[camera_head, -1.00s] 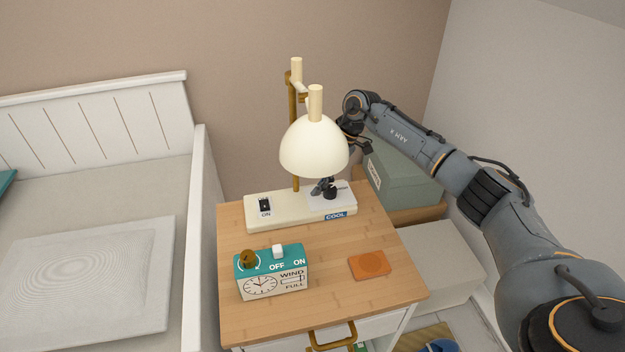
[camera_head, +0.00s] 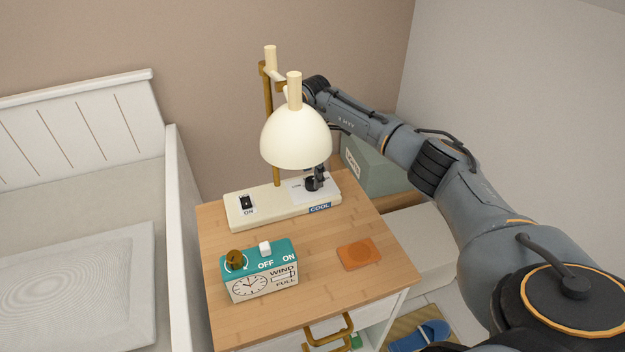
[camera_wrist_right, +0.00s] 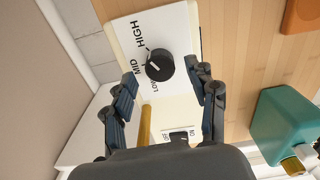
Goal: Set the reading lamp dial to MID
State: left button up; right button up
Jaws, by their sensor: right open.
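The reading lamp has a cream dome shade (camera_head: 296,138) on a brass post and a cream base (camera_head: 262,207) on the nightstand. Its black round dial (camera_wrist_right: 160,65) sits on a white plate marked HIGH, MID and LOW. The dial has a pale mark on its left side, but I cannot tell which label it points at. In the head view the dial (camera_head: 312,185) is partly hidden by my right gripper (camera_head: 321,174), under the shade. In the wrist view my right gripper (camera_wrist_right: 165,80) is open, with its fingertips apart on either side of the dial, holding nothing. My left gripper is out of view.
A teal-topped clock box (camera_head: 262,283) and an orange pad (camera_head: 359,254) stand in front. A green box (camera_head: 375,165) is behind right. The shade hangs close above the gripper.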

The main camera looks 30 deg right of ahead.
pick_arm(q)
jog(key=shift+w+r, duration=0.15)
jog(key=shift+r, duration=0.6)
pick_arm(e)
jog(key=shift+f, duration=1.3)
jog(key=c, duration=1.2)
jog(key=shift+o, duration=0.2)
jog(key=n+p, duration=0.3)
jog(key=n, duration=0.4)
jog(key=shift+r+n, duration=0.1)
jog(key=shift+n, duration=0.2)
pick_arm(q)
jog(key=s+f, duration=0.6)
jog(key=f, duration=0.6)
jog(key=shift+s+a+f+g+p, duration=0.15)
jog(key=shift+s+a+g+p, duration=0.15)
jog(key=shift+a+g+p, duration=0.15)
pick_arm(e)
jog(key=shift+n, duration=2)
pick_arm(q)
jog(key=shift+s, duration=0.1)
pick_arm(e)
jog(key=shift+w, duration=0.1)
jog(key=o, duration=1.2)
jog(key=shift+c, duration=0.2)
